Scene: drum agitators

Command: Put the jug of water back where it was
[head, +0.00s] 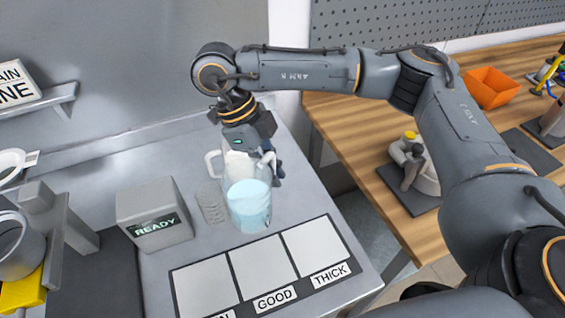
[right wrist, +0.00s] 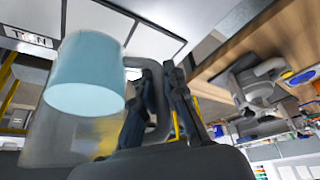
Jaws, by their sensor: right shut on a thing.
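The clear jug (head: 248,205) holds pale blue water and is over the grey bench, behind the panel of white squares. My right gripper (head: 268,165) is shut on its handle, on the jug's right side. In the right wrist view the jug (right wrist: 85,75) hangs beside the gripper fingers (right wrist: 165,100), which close around the handle. Whether the jug's base touches the bench cannot be told. A white handled vessel (head: 213,162) shows behind the jug, mostly hidden by the jug and gripper. My left gripper is not in view.
A clear beaker (head: 211,203) stands just left of the jug. A grey box reading READY (head: 155,215) is further left. A panel with white squares, GOOD and THICK among its labels (head: 262,268), lies in front. A wooden bench (head: 335,115) with an orange bin (head: 492,88) is to the right.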

